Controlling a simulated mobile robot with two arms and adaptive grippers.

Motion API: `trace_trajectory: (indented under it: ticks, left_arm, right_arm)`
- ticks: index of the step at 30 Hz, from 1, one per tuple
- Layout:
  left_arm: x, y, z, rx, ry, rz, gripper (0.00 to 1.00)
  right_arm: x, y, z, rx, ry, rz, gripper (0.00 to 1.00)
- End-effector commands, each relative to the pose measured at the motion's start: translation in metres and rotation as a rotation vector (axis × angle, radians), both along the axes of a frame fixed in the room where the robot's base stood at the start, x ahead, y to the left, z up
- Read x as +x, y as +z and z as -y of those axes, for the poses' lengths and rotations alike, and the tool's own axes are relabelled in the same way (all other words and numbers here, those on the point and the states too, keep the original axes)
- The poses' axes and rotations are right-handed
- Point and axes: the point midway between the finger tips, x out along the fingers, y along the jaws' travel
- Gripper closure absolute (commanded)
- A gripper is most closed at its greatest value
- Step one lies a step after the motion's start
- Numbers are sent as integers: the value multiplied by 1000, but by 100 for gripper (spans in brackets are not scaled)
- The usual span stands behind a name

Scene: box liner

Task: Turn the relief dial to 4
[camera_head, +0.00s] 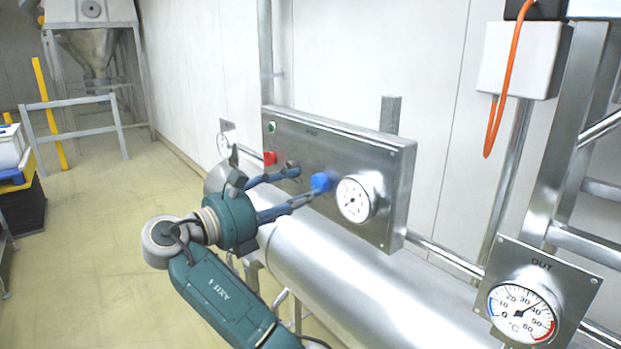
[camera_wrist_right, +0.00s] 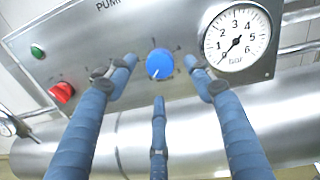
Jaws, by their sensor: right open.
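The blue relief dial (camera_head: 320,182) sits on the steel pump panel (camera_head: 400,165), left of the bar gauge. In the right wrist view the dial (camera_wrist_right: 159,64) shows a pale mark near its lower edge; the scale marks around it are too small to read. My right gripper (camera_head: 303,187) is open in front of the panel. In the wrist view its fingers (camera_wrist_right: 160,66) lie on the left and right of the dial, with a third finger below it. I see gaps between fingers and dial there; the depth is hard to tell. My left gripper is not in view.
The bar gauge (camera_wrist_right: 237,38) is close right of the fingers; its needle points low left. A red switch (camera_wrist_right: 62,92) and a green light (camera_wrist_right: 37,51) are at the left. A steel tank (camera_head: 340,285) lies below the panel. An OUT thermometer (camera_head: 522,311) is at lower right.

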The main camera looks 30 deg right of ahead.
Motion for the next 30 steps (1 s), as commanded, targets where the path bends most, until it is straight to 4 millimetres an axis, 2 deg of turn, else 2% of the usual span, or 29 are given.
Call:
trace_trajectory:
  ticks: [1,3,7,12,18,25,30]
  left_arm:
    - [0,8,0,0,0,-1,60]
    - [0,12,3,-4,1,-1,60]
    - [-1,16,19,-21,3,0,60]
    - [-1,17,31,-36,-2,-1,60]
    - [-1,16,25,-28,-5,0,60]
    - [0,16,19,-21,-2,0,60]
    - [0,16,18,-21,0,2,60]
  right_arm:
    - [0,4,10,-3,-3,0,48]
    - [2,3,20,-1,-3,-1,48]
    - [4,2,31,-2,-1,0,48]
    - [5,0,37,0,1,1,48]
    - [5,0,37,0,0,1,48]
    - [5,0,37,0,0,1,93]
    - [5,-1,36,1,1,3,93]
